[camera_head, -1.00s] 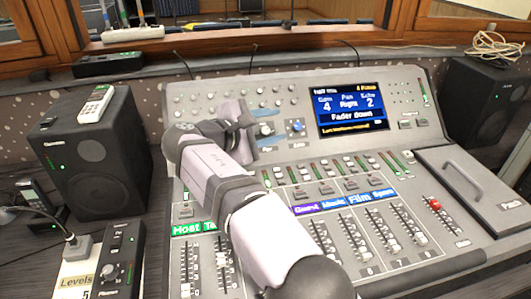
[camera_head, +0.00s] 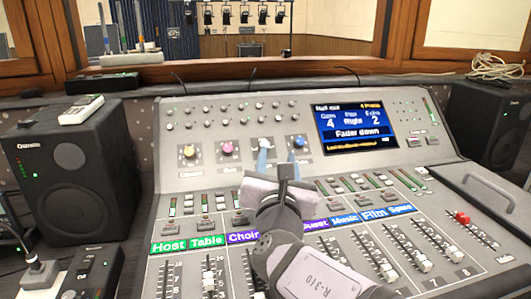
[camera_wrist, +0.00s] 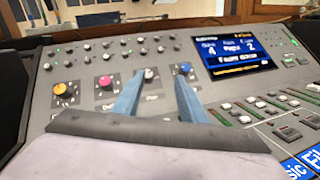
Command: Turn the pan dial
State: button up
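The mixing desk has a row of dials: yellow (camera_head: 189,152), pink (camera_head: 227,148), a pale grey-white one (camera_wrist: 151,73) and blue (camera_head: 299,141). The small labels under them are too blurred to read, so I cannot tell for sure which is pan. My gripper (camera_wrist: 160,78) has two blue fingers, spread apart and empty. In the wrist view the grey-white dial shows between the fingertips, close to the left one, and the blue dial is by the right fingertip. Contact is not visible.
Small knobs (camera_head: 230,110) fill the upper panel. Below are lit channel labels (camera_head: 168,246), buttons and faders (camera_head: 208,277), partly hidden by my arm. A red-capped fader (camera_head: 462,217) and a lid with a handle stand at right. Speakers (camera_head: 75,170) flank the desk.

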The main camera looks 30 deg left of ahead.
jog(key=shift+s+a+f+n+g+y, duration=0.2)
jog(key=shift+s+a+n+g+y, duration=0.15)
jog(key=shift+a+g, duration=0.2)
jog(key=shift+s+a+f+n, duration=0.2)
jog(key=shift+a+f+n, duration=0.05)
jog(key=shift+a+f, duration=0.1)
jog(key=shift+p+x, duration=0.55)
jog(key=shift+x, duration=3.1)
grip_shut()
